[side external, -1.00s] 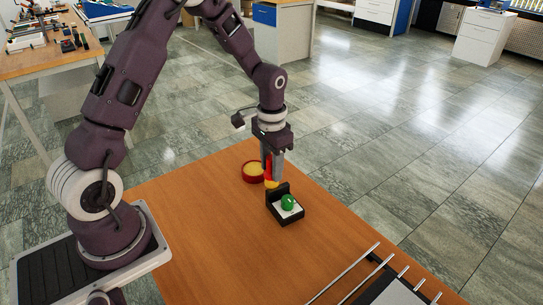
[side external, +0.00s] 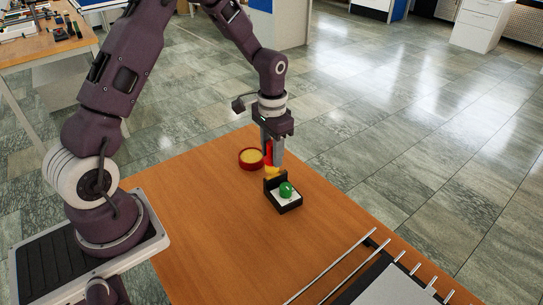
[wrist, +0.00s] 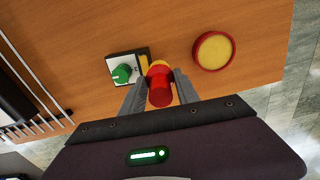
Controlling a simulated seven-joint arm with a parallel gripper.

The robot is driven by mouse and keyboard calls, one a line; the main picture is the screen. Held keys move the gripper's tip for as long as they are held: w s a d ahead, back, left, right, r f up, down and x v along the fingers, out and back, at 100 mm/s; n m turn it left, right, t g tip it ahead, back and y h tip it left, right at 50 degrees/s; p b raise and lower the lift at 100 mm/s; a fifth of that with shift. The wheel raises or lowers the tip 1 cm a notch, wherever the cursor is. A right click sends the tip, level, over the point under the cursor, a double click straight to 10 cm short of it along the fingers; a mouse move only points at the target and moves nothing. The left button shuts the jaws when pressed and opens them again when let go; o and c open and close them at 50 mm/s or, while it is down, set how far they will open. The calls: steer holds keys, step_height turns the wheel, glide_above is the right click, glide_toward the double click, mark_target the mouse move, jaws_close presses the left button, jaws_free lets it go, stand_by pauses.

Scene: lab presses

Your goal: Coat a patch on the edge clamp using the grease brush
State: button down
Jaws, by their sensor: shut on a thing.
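The edge clamp (side external: 291,206) is a small black block with an upright back wall, a white top plate and a round green knob (side external: 286,189). It stands on the wooden table, and its white plate also shows in the wrist view (wrist: 115,64). My gripper (side external: 272,158) points down behind the clamp, shut on the red handle of the grease brush (wrist: 160,92). The brush's yellow head (side external: 272,170) is low beside the clamp's back wall; I cannot tell whether it touches. A yellow strip (wrist: 143,62) shows at the clamp's edge in the wrist view.
A round red tin with yellow contents (side external: 251,158) stands behind and left of the clamp, and also shows in the wrist view (wrist: 214,51). A rack with metal rods (side external: 385,280) lies at the front right.

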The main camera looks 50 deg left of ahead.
steer(key=shift+w+d, duration=0.15)
steer(key=shift+w, duration=0.1)
steer(key=shift+s+d, duration=0.15)
steer(key=shift+d, duration=0.65)
steer(key=shift+s+d, duration=0.1)
steer(key=shift+d, duration=0.65)
steer(key=shift+w+a, duration=0.2)
steer(key=shift+a, duration=1.4)
steer(key=shift+a+r, duration=0.1)
steer(key=shift+a, duration=0.05)
steer(key=shift+r, duration=4.05)
